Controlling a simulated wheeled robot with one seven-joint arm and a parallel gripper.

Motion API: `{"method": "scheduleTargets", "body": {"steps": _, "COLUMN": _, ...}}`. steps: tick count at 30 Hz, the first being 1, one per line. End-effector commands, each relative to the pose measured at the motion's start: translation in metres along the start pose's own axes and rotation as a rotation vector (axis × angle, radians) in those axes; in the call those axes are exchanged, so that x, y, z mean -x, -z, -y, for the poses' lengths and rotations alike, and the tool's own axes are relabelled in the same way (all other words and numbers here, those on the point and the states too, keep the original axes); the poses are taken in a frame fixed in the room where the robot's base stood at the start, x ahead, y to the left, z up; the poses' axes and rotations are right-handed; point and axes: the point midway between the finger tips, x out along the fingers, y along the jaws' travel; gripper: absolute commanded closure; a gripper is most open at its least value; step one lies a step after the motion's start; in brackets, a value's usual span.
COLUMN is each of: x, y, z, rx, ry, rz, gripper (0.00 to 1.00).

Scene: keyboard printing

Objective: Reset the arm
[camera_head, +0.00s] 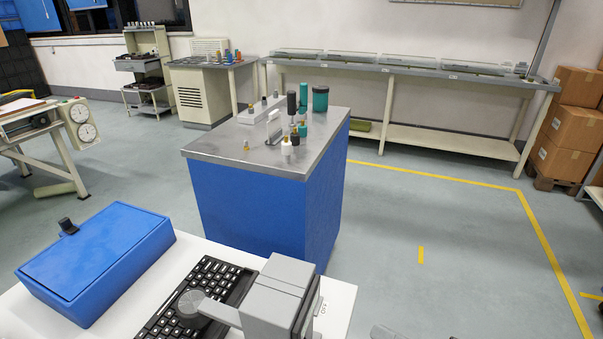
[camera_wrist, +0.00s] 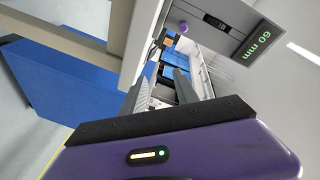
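My gripper (camera_wrist: 163,88) shows in the wrist view, with its purple body at the bottom and two grey fingers reaching up. The fingers are apart, and I see nothing held between them. Beyond the fingertips are a white part and small dark and orange parts, too small to tell. I cannot pick out my gripper surely in the head view. A grey part at the bottom edge there is mostly cut off.
In the head view, a black keyboard (camera_head: 215,281) and a closed blue box (camera_head: 96,257) lie on a white table (camera_head: 338,308). A grey machine (camera_head: 283,283) covers part of the keyboard. A blue cabinet (camera_head: 245,212) stands behind. A grey beam (camera_wrist: 232,22) reads "60 mm".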

Motion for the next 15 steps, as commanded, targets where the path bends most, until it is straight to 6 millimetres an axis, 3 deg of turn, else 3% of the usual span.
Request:
{"method": "scheduleTargets", "body": {"steps": 3, "x": 0.009, "y": 0.018, "z": -0.039, "rx": 0.002, "ry": -0.222, "rz": -0.153, "gripper": 0.64}}
{"method": "scheduleTargets", "body": {"steps": 8, "x": 0.048, "y": 0.013, "z": -0.073, "rx": 0.056, "ry": -0.523, "rz": -0.327, "gripper": 0.64}}
{"method": "scheduleTargets", "body": {"steps": 11, "x": 0.081, "y": 0.003, "z": -0.074, "rx": 0.134, "ry": -0.68, "rz": -0.411, "gripper": 0.64}}
{"method": "scheduleTargets", "body": {"steps": 15, "x": 0.121, "y": -0.011, "z": -0.052, "rx": 0.278, "ry": -0.832, "rz": -0.485, "gripper": 0.64}}
